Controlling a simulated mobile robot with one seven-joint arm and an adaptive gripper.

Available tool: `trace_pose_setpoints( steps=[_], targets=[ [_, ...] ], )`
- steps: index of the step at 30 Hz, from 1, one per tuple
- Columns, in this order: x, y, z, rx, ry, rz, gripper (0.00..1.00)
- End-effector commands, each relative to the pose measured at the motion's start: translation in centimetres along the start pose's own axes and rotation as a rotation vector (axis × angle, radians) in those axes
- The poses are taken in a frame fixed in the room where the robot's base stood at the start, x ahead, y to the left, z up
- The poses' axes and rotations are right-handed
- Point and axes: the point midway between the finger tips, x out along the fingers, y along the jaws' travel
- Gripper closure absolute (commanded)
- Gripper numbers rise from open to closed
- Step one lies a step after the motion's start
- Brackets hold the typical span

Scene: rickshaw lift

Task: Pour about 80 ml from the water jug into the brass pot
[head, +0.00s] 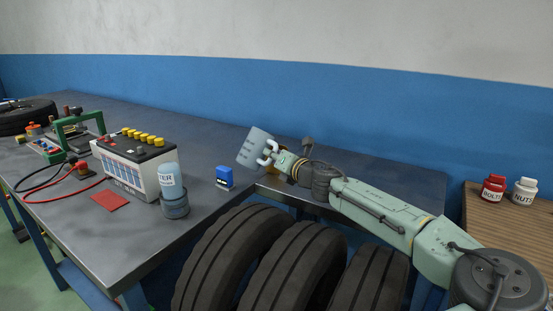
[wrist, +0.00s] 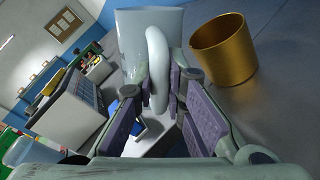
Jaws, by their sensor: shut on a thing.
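The water jug (head: 255,147) is a pale grey-blue vessel with marks on its side. It is tilted in the head view, above the bench. In the wrist view the jug (wrist: 138,42) is straight ahead with its loop handle towards me. My gripper (head: 274,156) is shut on the handle; its fingers (wrist: 160,88) sit either side of the handle in the wrist view. The brass pot (wrist: 226,52) stands just right of the jug in the wrist view. In the head view the pot is mostly hidden behind my gripper. No water stream shows, and the jug's inside is hidden.
A battery (head: 137,160) with yellow caps, a labelled blue bottle (head: 170,178) and a small blue box (head: 224,177) stand left on the grey bench (head: 120,235). Red and white jars (head: 493,188) are far right.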

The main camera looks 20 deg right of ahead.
Motion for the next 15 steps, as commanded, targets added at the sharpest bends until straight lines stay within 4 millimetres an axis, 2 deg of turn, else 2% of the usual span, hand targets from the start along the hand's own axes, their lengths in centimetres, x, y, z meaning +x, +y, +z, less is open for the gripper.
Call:
trace_pose_setpoints(
  steps=[3,10,15],
  targets=[
    [-0.3,1.9,0.5,-0.132,-0.024,0.002,1.00],
    [-0.8,4.6,1.0,-0.422,-0.074,0.001,1.00],
    [-0.8,5.0,0.4,-0.550,-0.097,0.000,1.00]
  ],
)
